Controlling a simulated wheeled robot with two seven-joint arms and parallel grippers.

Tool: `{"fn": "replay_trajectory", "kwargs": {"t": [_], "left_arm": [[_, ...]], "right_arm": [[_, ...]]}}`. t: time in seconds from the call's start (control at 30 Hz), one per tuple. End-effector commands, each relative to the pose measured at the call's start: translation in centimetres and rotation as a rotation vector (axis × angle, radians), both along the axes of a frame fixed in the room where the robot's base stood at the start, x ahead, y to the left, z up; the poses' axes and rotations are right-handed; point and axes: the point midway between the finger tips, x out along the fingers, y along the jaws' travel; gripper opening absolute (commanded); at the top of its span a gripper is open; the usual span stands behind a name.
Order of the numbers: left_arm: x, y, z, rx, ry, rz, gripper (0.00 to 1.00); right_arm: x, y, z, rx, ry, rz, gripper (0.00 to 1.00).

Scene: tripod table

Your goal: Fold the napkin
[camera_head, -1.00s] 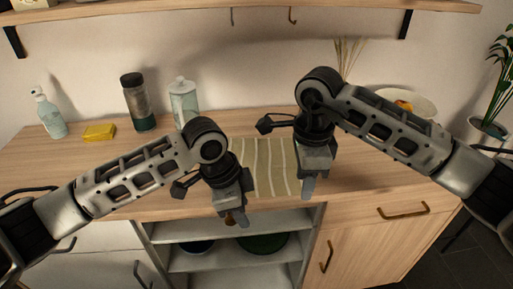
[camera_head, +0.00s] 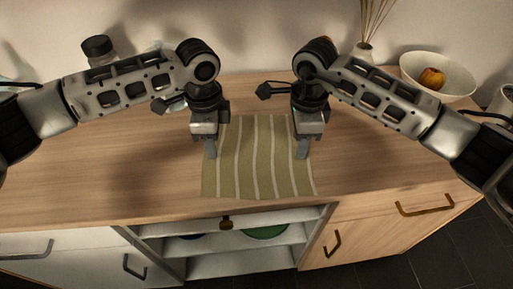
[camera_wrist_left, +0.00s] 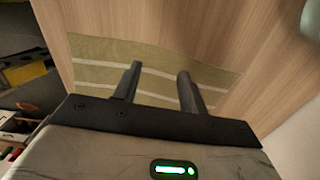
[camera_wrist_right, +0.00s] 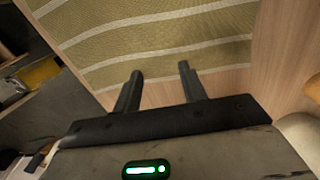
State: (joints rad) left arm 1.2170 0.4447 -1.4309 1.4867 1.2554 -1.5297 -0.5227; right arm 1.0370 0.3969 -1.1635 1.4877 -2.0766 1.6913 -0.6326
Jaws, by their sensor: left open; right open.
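The napkin (camera_head: 257,165) is green with pale stripes and lies flat and spread out on the wooden counter, near its front edge. My left gripper (camera_head: 212,152) is over the napkin's left side in the head view. In the left wrist view my left gripper (camera_wrist_left: 158,82) is open and empty, with napkin cloth beyond its fingers. My right gripper (camera_head: 302,152) is over the napkin's right side. In the right wrist view my right gripper (camera_wrist_right: 160,80) is open and empty, with the striped napkin (camera_wrist_right: 150,45) beyond its fingertips. I cannot tell whether the fingertips touch the cloth.
A white bowl (camera_head: 418,66) with an orange fruit stands at the back right. Reed sticks (camera_head: 372,25) in a vase stand at the back. A dark-capped jar (camera_head: 98,48) is at the back left. Open shelves (camera_head: 240,262) are below the front edge. The counter left of the napkin is clear.

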Motion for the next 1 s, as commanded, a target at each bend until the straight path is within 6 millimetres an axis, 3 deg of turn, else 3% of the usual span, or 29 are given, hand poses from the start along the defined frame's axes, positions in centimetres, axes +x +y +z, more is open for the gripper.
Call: {"fn": "replay_trajectory", "kwargs": {"t": [0.57,0.87,1.0], "left_arm": [[0.0,0.0,-1.6,-0.001,-0.001,-0.001,0.42],[0.0,0.0,-1.4,-0.001,0.000,-0.001,0.01],[0.0,0.0,-1.4,0.000,0.000,-0.001,0.00]], "right_arm": [[0.0,0.0,-1.6,-0.001,0.001,0.000,0.42],[0.0,0.0,-1.4,-0.001,0.001,0.000,0.01],[0.0,0.0,-1.4,-0.001,0.001,0.000,0.00]]}}
